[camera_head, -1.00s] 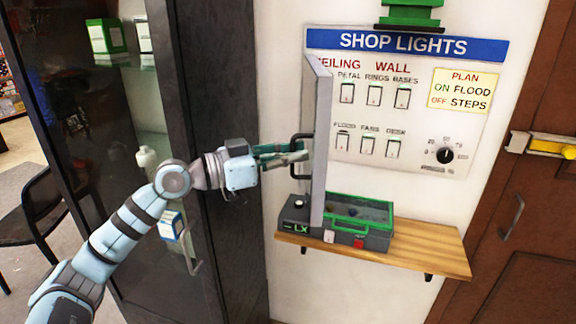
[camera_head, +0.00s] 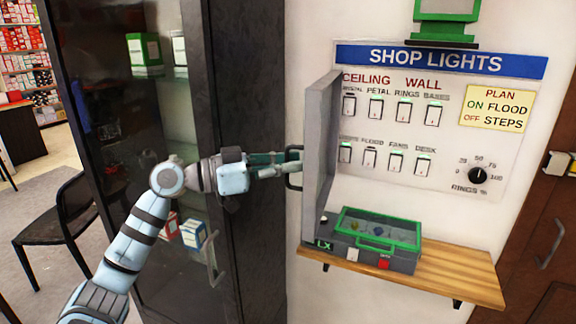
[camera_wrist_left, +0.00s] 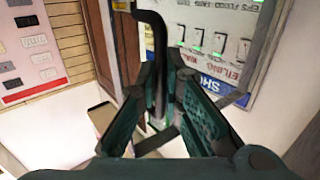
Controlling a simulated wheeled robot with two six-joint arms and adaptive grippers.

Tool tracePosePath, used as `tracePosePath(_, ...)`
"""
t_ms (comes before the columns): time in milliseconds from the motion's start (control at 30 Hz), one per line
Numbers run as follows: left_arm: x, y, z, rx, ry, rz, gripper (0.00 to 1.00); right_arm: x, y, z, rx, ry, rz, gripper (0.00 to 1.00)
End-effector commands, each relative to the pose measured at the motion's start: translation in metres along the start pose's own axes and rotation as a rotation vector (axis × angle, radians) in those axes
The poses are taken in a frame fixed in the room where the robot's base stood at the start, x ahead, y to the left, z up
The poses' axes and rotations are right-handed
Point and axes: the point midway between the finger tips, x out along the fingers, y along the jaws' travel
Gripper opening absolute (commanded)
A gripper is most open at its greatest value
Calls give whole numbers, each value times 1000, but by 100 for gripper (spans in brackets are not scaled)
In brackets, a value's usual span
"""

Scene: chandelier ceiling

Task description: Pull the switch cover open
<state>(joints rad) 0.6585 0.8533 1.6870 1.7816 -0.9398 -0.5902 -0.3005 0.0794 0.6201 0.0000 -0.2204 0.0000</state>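The grey switch cover (camera_head: 318,150) stands swung out from the wall at the left side of the switch panel (camera_head: 400,185), seen nearly edge-on in the head view. Its black handle (camera_head: 293,172) is on the left face. My left gripper (camera_head: 291,168) reaches in from the left at the handle. In the left wrist view, the dark green fingers (camera_wrist_left: 162,75) close around the black handle bar (camera_wrist_left: 151,22), one finger on each side. The switches and the dial show uncovered to the right of the cover. My right gripper is in neither view.
A wooden shelf (camera_head: 460,276) below the panel holds a grey and green box (camera_head: 405,258). A dark glass cabinet (camera_head: 245,70) stands close to my left arm. A brown door (camera_head: 540,225) is at the right, and a black chair (camera_head: 65,225) at the far left.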

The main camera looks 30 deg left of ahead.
Motion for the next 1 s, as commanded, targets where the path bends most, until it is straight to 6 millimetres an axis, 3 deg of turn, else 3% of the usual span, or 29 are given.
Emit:
tracePosePath(367, -3, -1, 0, 2, -1, -3, 16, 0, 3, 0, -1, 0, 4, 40)
tracePosePath(700, -62, 0, 3, 2, -9, 0, 16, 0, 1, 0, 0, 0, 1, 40)
tracePosePath(1000, -76, -1, 1, 1, -1, -2, 16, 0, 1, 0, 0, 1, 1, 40)
